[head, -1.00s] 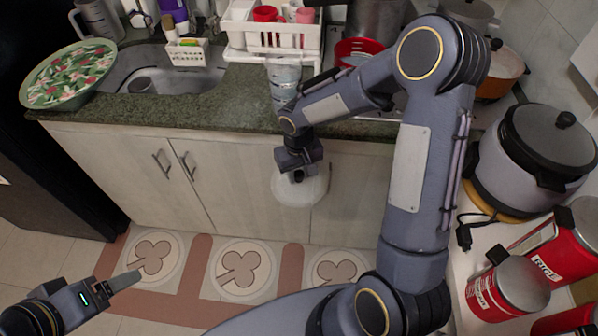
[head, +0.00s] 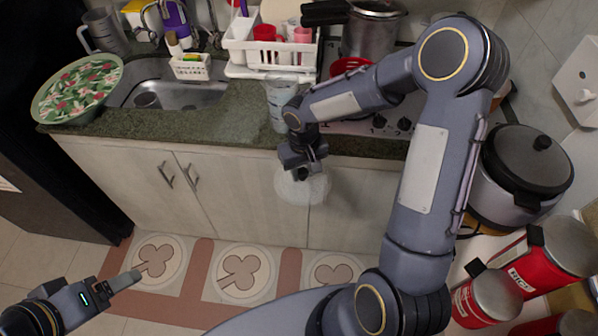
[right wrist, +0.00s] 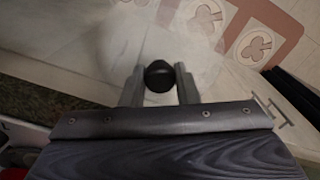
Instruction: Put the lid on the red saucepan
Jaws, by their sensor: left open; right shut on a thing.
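The lid (head: 302,190) is a pale, see-through disc with a black knob. My right gripper (head: 303,172) is shut on the knob and holds the lid in the air in front of the cabinet doors, below the counter edge. In the right wrist view the knob (right wrist: 159,77) sits between the two fingers, with the clear lid spreading beyond it. A red round vessel (head: 345,67), seemingly the red saucepan, stands at the back on the stove, and my right arm hides much of it. My left gripper (head: 124,281) is open and empty, low at the left over the floor.
A clear cup (head: 281,105) stands at the counter edge just behind my right gripper. A rice cooker (head: 520,170) and red canisters (head: 487,298) stand at the right.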

